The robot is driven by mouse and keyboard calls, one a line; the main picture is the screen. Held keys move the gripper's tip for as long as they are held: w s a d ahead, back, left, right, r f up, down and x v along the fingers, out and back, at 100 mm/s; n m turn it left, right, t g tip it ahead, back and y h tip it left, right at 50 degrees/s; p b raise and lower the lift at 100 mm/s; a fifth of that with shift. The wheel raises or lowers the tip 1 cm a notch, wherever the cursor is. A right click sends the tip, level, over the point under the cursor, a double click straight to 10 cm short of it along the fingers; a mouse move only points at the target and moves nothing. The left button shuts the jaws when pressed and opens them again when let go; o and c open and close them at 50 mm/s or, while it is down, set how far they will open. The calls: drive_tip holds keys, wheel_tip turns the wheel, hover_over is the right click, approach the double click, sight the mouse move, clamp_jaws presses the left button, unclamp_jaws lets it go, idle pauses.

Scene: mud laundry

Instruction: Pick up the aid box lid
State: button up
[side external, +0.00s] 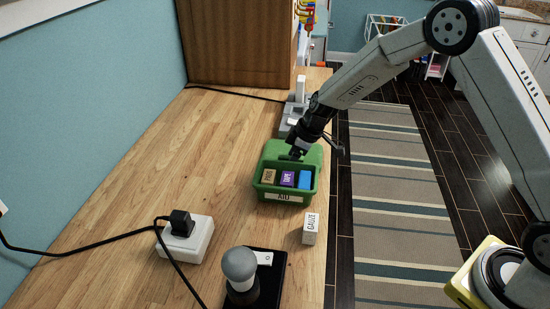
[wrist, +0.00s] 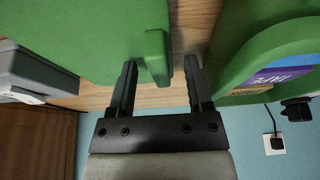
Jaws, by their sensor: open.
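The green aid box (side external: 284,196), labelled AID, stands open on the wooden counter, with a tan, a purple and a blue pack inside. Its green lid (side external: 314,153) is at the box's far side, partly hidden by my gripper (side external: 296,153). In the wrist view the lid (wrist: 75,35) fills the upper left, with a raised green tab (wrist: 156,58) on its edge. My gripper (wrist: 160,65) is open there, its fingers on either side of the tab with gaps showing. The box (wrist: 230,50) is just right of the right finger.
A grey-white device (side external: 291,124) stands behind the lid. A white GAUZE box (side external: 310,229) is in front of the aid box. A white socket block with a black plug (side external: 182,224) and a lamp (side external: 240,266) are nearer. The counter's left side is mostly clear.

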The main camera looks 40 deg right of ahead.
drive_tip(key=shift+c, duration=0.2)
idle(0.3)
clamp_jaws()
drive_tip(key=shift+r, duration=0.1)
drive_tip(key=shift+r, duration=0.85)
drive_tip(key=s+r, duration=1.1)
drive_tip(key=s, duration=0.3)
drive_tip(key=shift+d, duration=0.4)
